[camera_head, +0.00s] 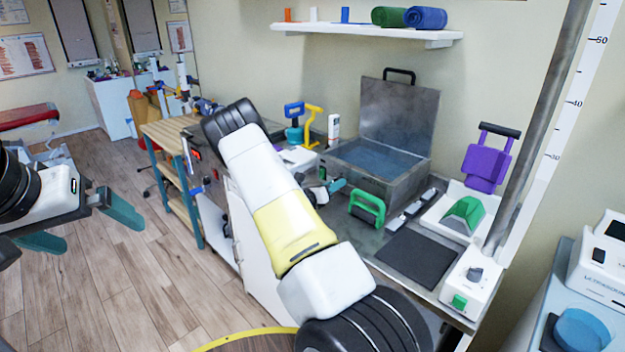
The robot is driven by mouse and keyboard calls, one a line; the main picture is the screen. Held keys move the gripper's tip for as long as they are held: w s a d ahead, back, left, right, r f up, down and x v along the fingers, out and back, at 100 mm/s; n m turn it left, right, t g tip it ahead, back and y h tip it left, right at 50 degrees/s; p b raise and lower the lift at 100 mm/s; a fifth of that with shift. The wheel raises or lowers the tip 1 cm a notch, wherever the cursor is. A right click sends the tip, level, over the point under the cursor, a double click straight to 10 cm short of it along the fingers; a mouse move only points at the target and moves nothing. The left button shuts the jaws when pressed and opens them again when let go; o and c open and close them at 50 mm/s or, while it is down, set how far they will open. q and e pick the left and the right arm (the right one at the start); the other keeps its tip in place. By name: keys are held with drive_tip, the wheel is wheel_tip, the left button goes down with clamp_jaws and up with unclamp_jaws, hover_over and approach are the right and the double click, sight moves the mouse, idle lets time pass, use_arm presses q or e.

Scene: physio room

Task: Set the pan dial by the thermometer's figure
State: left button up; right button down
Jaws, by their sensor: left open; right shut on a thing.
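The pan looks to be the metal tank (372,178) of water on the bench, its hinged lid (398,118) raised. My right gripper (338,184) is at the tank's front left side, mostly hidden by my own arm. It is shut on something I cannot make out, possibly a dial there. A white box with a dark knob (475,274) and a green button sits at the bench's front right. My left gripper (100,236) is open and empty over the floor.
A shelf (370,33) is above.

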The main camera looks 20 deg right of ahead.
drive_tip(key=c, duration=1.1)
unclamp_jaws()
drive_tip(key=shift+o, duration=0.2)
drive_tip(key=v, duration=0.8)
